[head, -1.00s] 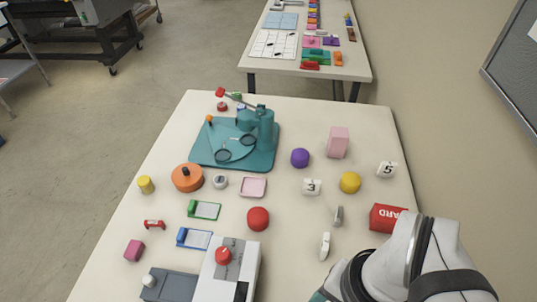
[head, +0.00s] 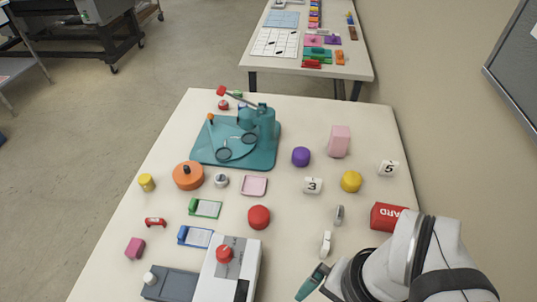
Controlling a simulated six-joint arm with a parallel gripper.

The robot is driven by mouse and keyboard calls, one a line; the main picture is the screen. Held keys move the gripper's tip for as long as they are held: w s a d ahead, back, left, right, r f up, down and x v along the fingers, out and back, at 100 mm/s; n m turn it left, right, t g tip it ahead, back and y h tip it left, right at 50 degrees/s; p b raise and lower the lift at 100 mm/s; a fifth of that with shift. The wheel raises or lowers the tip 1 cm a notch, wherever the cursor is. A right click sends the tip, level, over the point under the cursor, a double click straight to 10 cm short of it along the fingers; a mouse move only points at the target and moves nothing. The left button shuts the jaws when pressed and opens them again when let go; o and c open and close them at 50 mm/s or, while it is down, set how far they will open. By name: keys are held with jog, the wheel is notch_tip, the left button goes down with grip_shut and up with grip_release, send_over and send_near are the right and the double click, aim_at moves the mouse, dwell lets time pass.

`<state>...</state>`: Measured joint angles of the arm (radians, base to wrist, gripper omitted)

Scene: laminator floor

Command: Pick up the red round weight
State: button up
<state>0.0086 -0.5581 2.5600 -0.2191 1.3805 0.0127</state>
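The red round weight (head: 259,217) sits on the white table (head: 290,275), right of the middle-left card holders and above the grey-white machine. It looks like a squat red ball and nothing touches it. My gripper (head: 308,288) enters at the bottom edge, to the lower right of the weight and apart from it. Only a teal and dark part of it shows beside my white arm, so its opening is hidden.
A white-grey machine with a red knob (head: 224,254) stands close below the weight. A pink tray (head: 253,186) lies above it. A white clip-like item (head: 326,243) and a grey one (head: 340,215) lie to its right. A teal press (head: 240,140) stands farther back.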

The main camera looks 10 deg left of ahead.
jog(key=w+a+f+m+g+y, duration=0.2)
jog(key=w+a+m+y, duration=0.25)
jog(key=a, duration=0.25)
jog(key=m+t+y, duration=0.4)
jog(key=m+y, duration=0.3)
jog(key=m, duration=0.1)
send_near(266, 218)
jog(key=s+a+r, duration=0.3)
jog(key=s+r, duration=0.3)
jog(key=w+f+m+t, duration=0.1)
jog(key=f, duration=0.1)
jog(key=w+d+f+m+t, duration=0.1)
jog(key=f+m, duration=0.1)
jog(key=w+d+f+m+t, duration=0.1)
jog(key=w+f, duration=0.1)
jog(key=shift+d+f+m+t+h, duration=0.1)
jog(key=shift+m+t+h, duration=0.15)
jog(key=shift+t+h, duration=0.1)
jog(key=x, duration=0.9)
jog(key=shift+f, duration=0.15)
jog(key=x, duration=0.6)
jog(key=shift+s+a+f, duration=0.1)
jog(key=shift+a, duration=0.1)
grip_shut()
